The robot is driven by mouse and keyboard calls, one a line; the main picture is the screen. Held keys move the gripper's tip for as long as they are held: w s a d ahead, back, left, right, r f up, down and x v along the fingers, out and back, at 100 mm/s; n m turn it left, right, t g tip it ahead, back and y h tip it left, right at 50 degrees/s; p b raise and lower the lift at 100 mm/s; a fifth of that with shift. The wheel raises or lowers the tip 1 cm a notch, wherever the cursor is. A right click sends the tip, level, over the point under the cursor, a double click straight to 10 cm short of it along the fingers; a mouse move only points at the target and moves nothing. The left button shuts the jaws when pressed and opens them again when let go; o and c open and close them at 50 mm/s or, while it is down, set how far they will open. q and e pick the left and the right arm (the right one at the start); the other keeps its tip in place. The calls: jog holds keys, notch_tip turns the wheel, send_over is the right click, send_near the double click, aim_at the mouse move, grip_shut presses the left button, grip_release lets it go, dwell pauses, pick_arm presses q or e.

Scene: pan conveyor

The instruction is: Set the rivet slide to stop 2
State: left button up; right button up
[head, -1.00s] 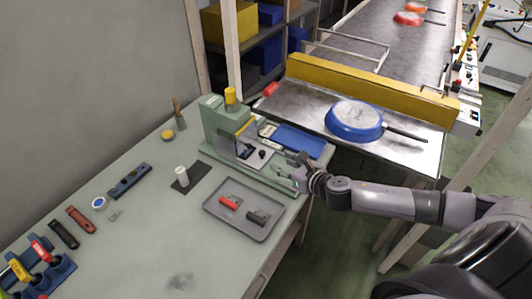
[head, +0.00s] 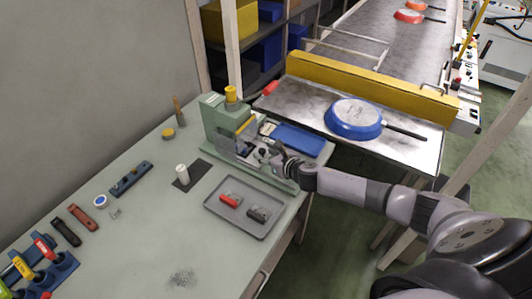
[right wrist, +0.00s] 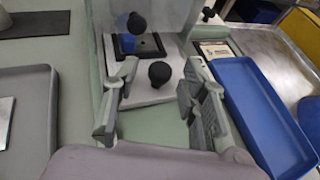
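The green rivet press (head: 214,122) stands on the workbench, and its base also shows in the right wrist view (right wrist: 150,127). The rivet slide, a pale plate (right wrist: 152,95) with a black round knob (right wrist: 159,73), lies in the press base. A second black knob (right wrist: 136,23) shows farther back, near a dark square recess. My right gripper (right wrist: 160,108) is open and empty, with a finger on either side of the near knob's line and the knob just beyond the fingertips. In the head view my right gripper (head: 274,158) is at the press's front right. Stop markings cannot be read. My left gripper is not in view.
A blue tray (right wrist: 252,105) lies right of the gripper, close to the right finger. A grey tray (head: 240,229) with red and dark parts lies in front of the press. The conveyor with a blue pan (head: 353,117) is behind right.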

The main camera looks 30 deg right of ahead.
grip_shut()
dwell(0.3)
dwell(0.4)
